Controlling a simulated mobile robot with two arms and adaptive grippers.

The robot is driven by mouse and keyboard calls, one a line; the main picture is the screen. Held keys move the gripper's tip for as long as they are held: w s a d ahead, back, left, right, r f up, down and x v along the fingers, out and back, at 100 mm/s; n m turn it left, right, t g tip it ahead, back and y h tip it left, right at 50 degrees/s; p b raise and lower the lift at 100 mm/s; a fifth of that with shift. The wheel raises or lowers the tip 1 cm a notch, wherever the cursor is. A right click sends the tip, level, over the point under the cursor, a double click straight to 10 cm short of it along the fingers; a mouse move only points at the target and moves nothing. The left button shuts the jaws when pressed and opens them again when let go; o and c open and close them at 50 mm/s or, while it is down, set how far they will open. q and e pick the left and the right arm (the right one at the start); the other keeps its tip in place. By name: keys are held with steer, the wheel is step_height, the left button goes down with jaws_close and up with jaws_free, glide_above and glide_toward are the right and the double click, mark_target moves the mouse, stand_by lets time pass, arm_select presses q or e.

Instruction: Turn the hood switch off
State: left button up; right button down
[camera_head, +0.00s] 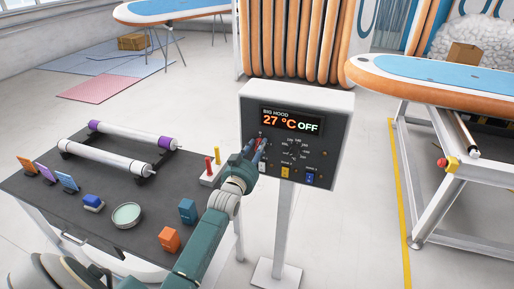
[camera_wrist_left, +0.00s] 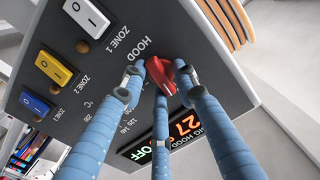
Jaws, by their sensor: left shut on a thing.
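The control box (camera_head: 331,160) stands on a white post, and its display (camera_head: 291,122) reads "BIG HOOD 27 °C OFF". The red hood switch (camera_wrist_left: 160,75), next to the word HOOD, is a rotary knob on the panel face. My left gripper (camera_head: 262,144) is at the left part of the panel. In the left wrist view its blue fingers (camera_wrist_left: 160,88) are closed around the red switch. The fingers hide part of the switch and of the display in that view. My right gripper is not in view.
White, yellow and blue zone rockers (camera_wrist_left: 55,66) sit beside the switch. A dark table (camera_head: 100,205) with rollers and small blocks stands at left. A board on a metal frame (camera_head: 440,200) stands at right. Open floor (camera_head: 350,235) lies between.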

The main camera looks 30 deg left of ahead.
arm_select(q)
steer(key=shift+d+f+n, duration=0.3)
steer(key=shift+f+n, duration=0.25)
steer(key=shift+n, duration=0.65)
steer(key=o, duration=0.9)
steer(key=shift+o, duration=0.2)
steer(key=v, duration=1.2)
steer(key=shift+r, duration=0.3)
